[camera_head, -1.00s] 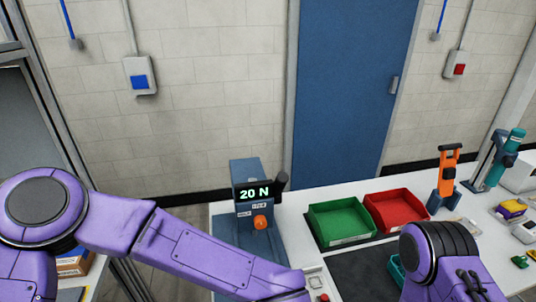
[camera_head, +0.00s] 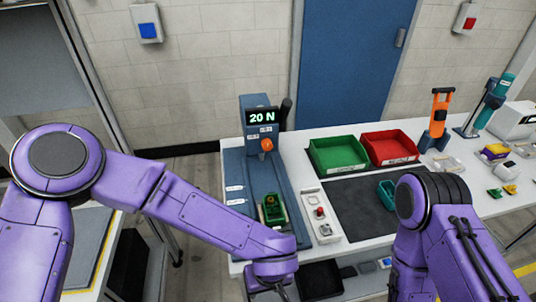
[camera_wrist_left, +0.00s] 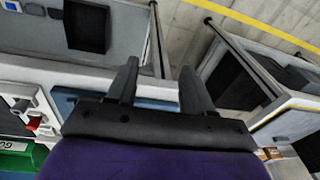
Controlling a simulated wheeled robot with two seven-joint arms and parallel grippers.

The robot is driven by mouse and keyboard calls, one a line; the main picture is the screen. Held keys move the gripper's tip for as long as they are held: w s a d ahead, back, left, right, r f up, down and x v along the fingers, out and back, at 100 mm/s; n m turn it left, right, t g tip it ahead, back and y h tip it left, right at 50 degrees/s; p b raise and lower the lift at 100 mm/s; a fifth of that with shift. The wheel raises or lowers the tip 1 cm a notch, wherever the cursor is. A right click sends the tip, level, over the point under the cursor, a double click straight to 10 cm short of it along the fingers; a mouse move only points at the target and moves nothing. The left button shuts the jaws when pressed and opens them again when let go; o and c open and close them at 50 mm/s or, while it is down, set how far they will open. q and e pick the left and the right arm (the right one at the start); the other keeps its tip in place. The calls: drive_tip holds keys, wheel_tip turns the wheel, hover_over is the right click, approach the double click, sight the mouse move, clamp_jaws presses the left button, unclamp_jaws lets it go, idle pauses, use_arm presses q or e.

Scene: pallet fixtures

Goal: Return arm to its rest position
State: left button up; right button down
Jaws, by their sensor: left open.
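My left arm comes in from the left in the head view, bent at a large round joint, and reaches across the front of the table. Its wrist is beside the table's front edge, and the gripper is mostly cut off at the bottom of that view. In the left wrist view my left gripper (camera_wrist_left: 158,88) is open, with two dark fingers apart and nothing between them. It points past the table edge toward the floor gap. My right arm is bent at the lower right of the head view; its gripper is out of view.
A blue test stand (camera_head: 257,150) reading "20 N" holds a green part (camera_head: 273,209). A second bench (camera_wrist_left: 275,75) shows in the wrist view.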

use_arm(q)
drive_tip(key=s+a+f+n+t+y+b, duration=0.25)
drive_tip(key=a+f+b, duration=0.55)
drive_tip(key=a+f, duration=1.1)
drive_tip(key=s+a+f+n+b, duration=0.1)
drive_tip(key=s+a+f+b, duration=0.3)
drive_tip(key=s+a+f, duration=0.5)
drive_tip(key=shift+s+a+f, duration=0.3)
drive_tip(key=shift+s+a, duration=0.3)
